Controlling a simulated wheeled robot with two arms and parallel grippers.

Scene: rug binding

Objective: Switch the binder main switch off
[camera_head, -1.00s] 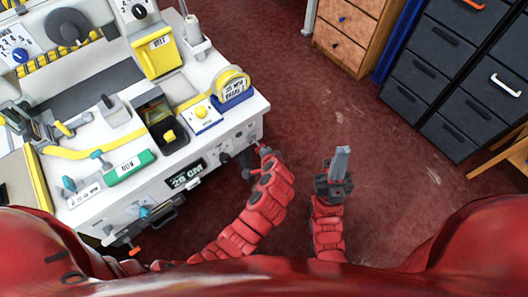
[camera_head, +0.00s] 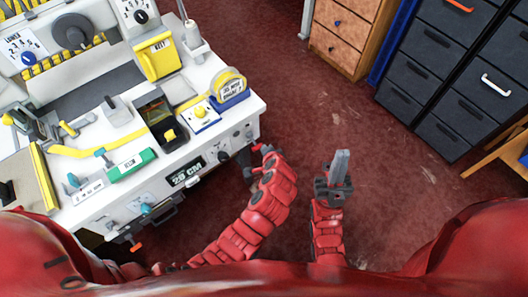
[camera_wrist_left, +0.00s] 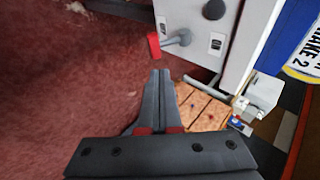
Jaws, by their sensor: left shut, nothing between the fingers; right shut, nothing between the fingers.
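The white binder (camera_head: 105,212) stands at the left of the head view. In the left wrist view its white panel (camera_wrist_left: 198,12) carries a grey lever with a red end (camera_wrist_left: 153,45), apparently the main switch. Small dark-marked labels sit either side of the lever. My left gripper (camera_wrist_left: 160,73) is shut and empty, its fingertips just below the red end; I see no clear contact. My right gripper (camera_head: 341,154) is shut and empty over the floor.
A black knob (camera_head: 224,157) and a "28 CM" display (camera_head: 187,170) are on the binder's front. A wooden drawer unit (camera_head: 340,35) and dark drawer cabinets (camera_head: 430,95) stand at the back right. Red floor (camera_head: 320,110) between is clear.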

